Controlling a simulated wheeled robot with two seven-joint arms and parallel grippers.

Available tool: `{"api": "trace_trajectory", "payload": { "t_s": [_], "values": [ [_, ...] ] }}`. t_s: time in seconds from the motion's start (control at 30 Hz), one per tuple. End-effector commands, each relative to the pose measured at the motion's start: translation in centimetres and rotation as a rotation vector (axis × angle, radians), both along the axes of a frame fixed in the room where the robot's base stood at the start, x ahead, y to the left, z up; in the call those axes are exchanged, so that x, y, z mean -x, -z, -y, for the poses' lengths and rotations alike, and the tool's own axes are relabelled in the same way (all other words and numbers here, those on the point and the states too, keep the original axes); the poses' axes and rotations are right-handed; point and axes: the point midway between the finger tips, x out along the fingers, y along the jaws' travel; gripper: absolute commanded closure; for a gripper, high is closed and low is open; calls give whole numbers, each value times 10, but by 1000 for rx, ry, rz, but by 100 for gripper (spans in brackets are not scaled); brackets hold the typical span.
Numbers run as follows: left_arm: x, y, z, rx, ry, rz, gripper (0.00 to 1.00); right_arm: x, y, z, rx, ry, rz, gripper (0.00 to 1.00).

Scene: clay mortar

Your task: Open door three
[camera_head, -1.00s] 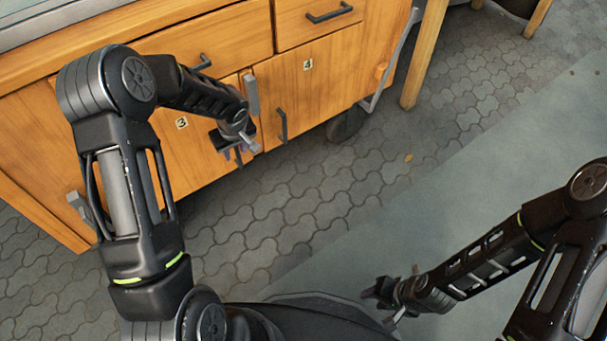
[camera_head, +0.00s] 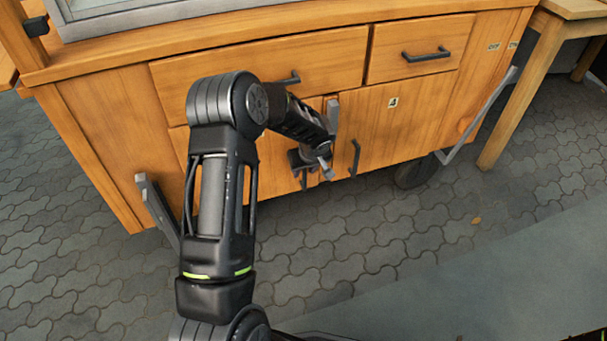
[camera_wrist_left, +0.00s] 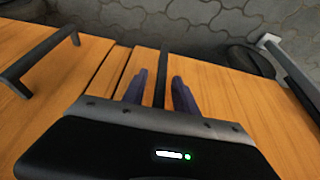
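Door three (camera_head: 276,172) is a wooden cabinet door, mostly behind my left arm in the head view. It looks shut, and its number label is hidden now. My left gripper (camera_head: 314,172) is at the right side of this door. In the left wrist view, the dark bar handle of door three (camera_wrist_left: 160,76) stands between the two fingers of my left gripper (camera_wrist_left: 160,92). Gaps show on both sides of the bar, so the fingers look open around it. My right gripper is out of view.
Door four (camera_head: 400,125), with its dark handle (camera_head: 354,158), is just right of my gripper. Drawers (camera_head: 420,40) are above. Grey side handles stick out at the cabinet's left (camera_head: 156,205) and right ends (camera_head: 480,118). The paved floor (camera_head: 330,265) in front is clear.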

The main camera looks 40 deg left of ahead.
Motion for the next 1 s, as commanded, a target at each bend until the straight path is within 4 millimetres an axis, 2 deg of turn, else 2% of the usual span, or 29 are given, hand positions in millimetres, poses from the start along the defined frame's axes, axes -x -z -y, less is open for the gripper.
{"api": "trace_trajectory", "payload": {
  "t_s": [0.03, 0.2, 0.5, 0.9, 1.0],
  "values": [
    [-1, 10, -3, 0, -2, -2, 65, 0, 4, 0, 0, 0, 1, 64],
    [-5, 22, -8, 0, -1, 0, 65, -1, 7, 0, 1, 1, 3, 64],
    [-5, 22, -8, 0, 0, 0, 66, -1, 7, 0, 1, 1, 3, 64],
    [-5, 22, -8, 0, 0, 0, 99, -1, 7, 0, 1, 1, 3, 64],
    [-5, 22, -8, 0, 0, 0, 100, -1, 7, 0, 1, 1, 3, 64]
  ]
}}
